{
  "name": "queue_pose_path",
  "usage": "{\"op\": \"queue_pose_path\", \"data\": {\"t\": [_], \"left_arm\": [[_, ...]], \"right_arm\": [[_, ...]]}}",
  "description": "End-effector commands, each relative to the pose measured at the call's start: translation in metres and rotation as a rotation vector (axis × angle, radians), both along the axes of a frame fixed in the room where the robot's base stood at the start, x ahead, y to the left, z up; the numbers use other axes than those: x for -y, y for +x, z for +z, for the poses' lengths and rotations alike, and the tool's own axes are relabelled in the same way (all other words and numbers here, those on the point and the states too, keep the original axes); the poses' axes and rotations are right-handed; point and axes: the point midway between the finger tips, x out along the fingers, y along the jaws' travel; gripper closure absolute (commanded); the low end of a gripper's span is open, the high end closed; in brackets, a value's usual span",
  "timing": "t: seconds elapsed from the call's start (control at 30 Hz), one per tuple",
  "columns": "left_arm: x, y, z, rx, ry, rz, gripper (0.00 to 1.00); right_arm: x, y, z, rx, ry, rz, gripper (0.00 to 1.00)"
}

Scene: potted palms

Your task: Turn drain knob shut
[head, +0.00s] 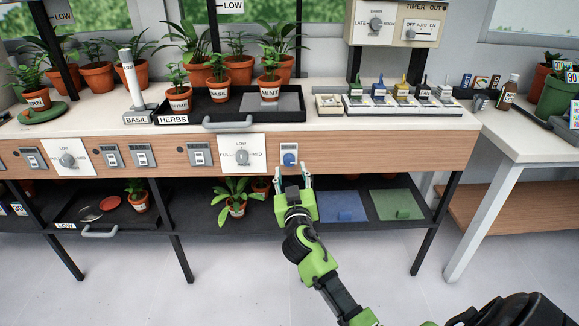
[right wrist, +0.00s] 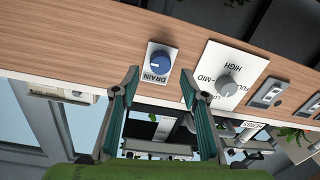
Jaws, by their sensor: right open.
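The drain knob (head: 289,158) is a round blue dial on a small white plate on the front of the wooden counter edge. In the right wrist view the blue knob (right wrist: 160,62) sits above a label reading DRAIN, with a pale mark on its face. My right gripper (head: 293,174) is open and empty just below and in front of the knob. In the right wrist view the two fingertips (right wrist: 160,76) stand apart on either side of the knob's line, and neither visibly touches it. My left gripper is not in view.
A larger white plate with a grey FULL-MID knob (head: 242,157) is left of the drain knob. A black herb tray (head: 285,117) with a grey handle is on the counter above. A lower shelf holds a potted plant (head: 236,195) and blue and green mats.

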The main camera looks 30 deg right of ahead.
Motion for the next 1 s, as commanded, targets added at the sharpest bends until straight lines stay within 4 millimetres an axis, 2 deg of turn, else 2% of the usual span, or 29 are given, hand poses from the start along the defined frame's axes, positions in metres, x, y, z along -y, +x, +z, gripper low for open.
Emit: {"op": "queue_pose_path", "data": {"t": [0.1, 0.23, 0.63, 0.77, 0.8, 1.0], "left_arm": [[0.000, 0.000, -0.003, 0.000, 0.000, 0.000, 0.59], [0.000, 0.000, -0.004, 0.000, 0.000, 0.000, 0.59], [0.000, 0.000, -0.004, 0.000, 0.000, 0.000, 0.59], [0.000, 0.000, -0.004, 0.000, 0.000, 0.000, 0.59], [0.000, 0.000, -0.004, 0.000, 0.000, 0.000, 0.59], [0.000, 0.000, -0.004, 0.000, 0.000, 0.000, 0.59]], "right_arm": [[0.010, 0.018, 0.000, -0.001, -0.003, 0.000, 0.60], [0.016, 0.030, -0.001, -0.001, -0.002, 0.001, 0.60], [0.019, 0.036, -0.001, -0.002, 0.000, 0.001, 0.60], [0.019, 0.035, -0.001, -0.002, 0.000, 0.001, 0.93], [0.019, 0.035, -0.001, -0.002, 0.000, 0.001, 0.98], [0.019, 0.035, -0.001, -0.003, -0.004, 0.001, 0.98]]}}
